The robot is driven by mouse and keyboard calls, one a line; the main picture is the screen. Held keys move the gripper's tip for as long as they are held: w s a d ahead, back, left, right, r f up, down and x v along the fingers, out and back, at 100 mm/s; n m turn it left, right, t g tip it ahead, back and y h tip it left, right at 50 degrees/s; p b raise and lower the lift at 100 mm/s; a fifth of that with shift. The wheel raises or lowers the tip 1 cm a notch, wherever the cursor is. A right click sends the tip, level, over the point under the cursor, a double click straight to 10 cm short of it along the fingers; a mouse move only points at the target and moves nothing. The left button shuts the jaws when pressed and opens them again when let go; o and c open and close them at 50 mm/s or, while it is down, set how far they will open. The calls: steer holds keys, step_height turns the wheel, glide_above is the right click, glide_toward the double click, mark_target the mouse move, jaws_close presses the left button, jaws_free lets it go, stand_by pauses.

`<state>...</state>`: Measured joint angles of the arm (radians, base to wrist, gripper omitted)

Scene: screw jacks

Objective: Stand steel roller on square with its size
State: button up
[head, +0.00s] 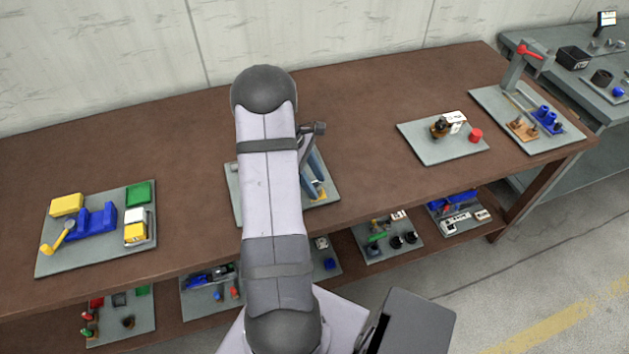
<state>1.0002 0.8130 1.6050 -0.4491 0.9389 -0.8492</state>
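My arm rises through the middle of the head view and covers much of the middle grey board (322,197). My gripper is not visible; the arm hides it or it is out of view. On that board, right of the arm, a dark grey part, a blue bar (317,172) and a small yellow piece (320,192) show in part. I cannot make out a steel roller or a square marked with a size; they may be hidden behind the arm or too small to tell.
The brown bench (370,190) holds a left board (100,250) with blue, yellow and green blocks, and a right board (440,155) with a red cylinder (476,135). A far-right board (550,143) carries a red-handled fixture. Bare bench lies between boards. A lower shelf holds more boards.

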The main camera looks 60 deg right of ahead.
steer(key=b+v, duration=0.3)
steer(key=v, duration=0.9)
steer(key=shift+r, duration=0.2)
steer(key=shift+a, duration=0.1)
steer(key=w+a+t, duration=0.1)
steer(key=w+a, duration=0.2)
steer(key=a, duration=0.4)
steer(key=w+a+f+t, duration=0.1)
steer(key=w+a, duration=0.2)
steer(key=a, duration=0.5)
steer(key=w+a+t, duration=0.1)
steer(key=w+a, duration=0.2)
steer(key=a, duration=0.4)
steer(key=s+a+f+m, duration=0.1)
steer(key=s+a+f, duration=0.1)
steer(key=a, duration=0.7)
steer(key=s+a+f+t, duration=0.1)
steer(key=s+a+f, duration=0.1)
steer(key=s+a, duration=0.3)
steer(key=a, duration=0.4)
steer(key=shift+m+y, duration=0.3)
steer(key=shift+m, duration=0.1)
steer(key=shift+s, duration=0.1)
